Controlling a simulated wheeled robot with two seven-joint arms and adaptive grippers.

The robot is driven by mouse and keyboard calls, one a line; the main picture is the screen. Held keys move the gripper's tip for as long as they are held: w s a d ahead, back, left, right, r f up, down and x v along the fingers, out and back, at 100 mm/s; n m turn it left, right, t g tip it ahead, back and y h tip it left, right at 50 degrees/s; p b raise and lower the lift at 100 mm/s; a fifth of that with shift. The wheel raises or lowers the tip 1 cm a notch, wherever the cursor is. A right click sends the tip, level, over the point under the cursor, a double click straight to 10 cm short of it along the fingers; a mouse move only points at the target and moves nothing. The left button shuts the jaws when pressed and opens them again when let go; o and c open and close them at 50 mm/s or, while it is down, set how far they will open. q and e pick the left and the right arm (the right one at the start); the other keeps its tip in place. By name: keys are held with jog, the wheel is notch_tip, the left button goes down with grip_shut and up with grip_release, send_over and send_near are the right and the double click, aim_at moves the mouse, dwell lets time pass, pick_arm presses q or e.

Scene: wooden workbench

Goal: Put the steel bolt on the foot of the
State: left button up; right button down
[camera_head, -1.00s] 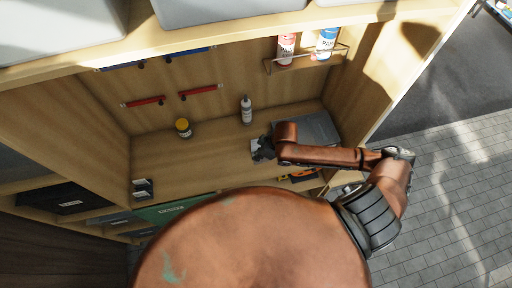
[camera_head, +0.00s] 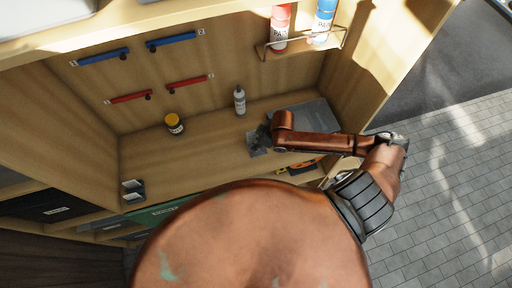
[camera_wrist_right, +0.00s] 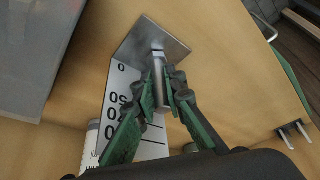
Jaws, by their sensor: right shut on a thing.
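My right gripper (camera_wrist_right: 164,92) is shut on a steel bolt (camera_wrist_right: 158,58), whose shaft stands out between the fingertips in the right wrist view. The bolt is over a square grey metal foot (camera_wrist_right: 135,45); I cannot tell whether it touches. A white scale (camera_wrist_right: 121,82) with black numbers runs from the foot's edge, partly hidden by the fingers. In the head view my right gripper (camera_head: 266,135) is low over the bench, with the grey foot (camera_head: 257,152) just beside it. The bolt is too small to make out there. My left gripper is not in view.
A grey case (camera_head: 312,112) lies right of the gripper. A bottle (camera_head: 240,101) and a yellow-lidded jar (camera_head: 174,124) stand behind and left. A small metal bracket (camera_head: 133,190) is at the bench's left front. The bench between bracket and gripper is clear.

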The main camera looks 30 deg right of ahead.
dwell(0.3)
jog(key=shift+f, duration=0.15)
jog(key=c, duration=2.3)
grip_release()
jog(key=shift+o, duration=0.2)
jog(key=v, duration=1.2)
jog(key=shift+b, duration=0.3)
